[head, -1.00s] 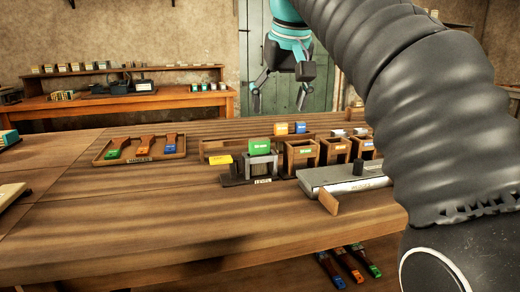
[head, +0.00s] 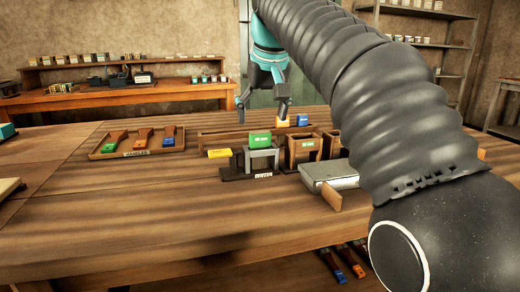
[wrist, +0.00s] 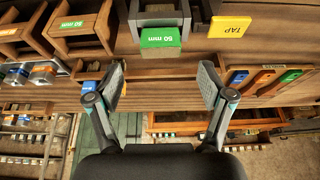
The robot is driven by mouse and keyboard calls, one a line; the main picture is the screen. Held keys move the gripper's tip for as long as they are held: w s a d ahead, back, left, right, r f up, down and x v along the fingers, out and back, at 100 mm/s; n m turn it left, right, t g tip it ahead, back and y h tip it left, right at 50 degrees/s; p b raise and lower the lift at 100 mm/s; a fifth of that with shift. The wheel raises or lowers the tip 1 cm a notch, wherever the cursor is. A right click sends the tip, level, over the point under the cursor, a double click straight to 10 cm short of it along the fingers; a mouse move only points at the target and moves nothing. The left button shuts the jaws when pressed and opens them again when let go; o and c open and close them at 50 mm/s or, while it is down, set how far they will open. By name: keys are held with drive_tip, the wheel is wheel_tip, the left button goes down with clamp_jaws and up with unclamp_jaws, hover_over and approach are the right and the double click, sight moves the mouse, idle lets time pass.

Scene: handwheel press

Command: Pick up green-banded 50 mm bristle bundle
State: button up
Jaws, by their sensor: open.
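A green band marked 50 mm (head: 260,140) shows at the top of the grey frame stand labelled LEVEL. In the wrist view the green 50 mm piece (wrist: 160,37) is ahead of my fingers, apart from them. A wooden bin with a green 50 mm label (head: 304,144) stands just right of the stand; it also shows at the upper left of the wrist view (wrist: 72,25). I cannot make out bristles at either place. My gripper (head: 262,110) is open and empty, above the table and behind the stand in the head view. Its two spread fingers show in the wrist view (wrist: 162,82).
A yellow TAP piece (head: 219,153) lies left of the stand. Orange (head: 282,121) and blue (head: 302,120) pieces stand behind the bins. The table front is clear.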

sight(260, 132)
drive_tip(key=shift+s+b+x, duration=0.2)
drive_tip(key=shift+b+x, duration=0.5)
drive_tip(key=shift+x, duration=2.15)
drive_tip(key=shift+f, duration=0.1)
drive_tip(key=c, duration=1.3)
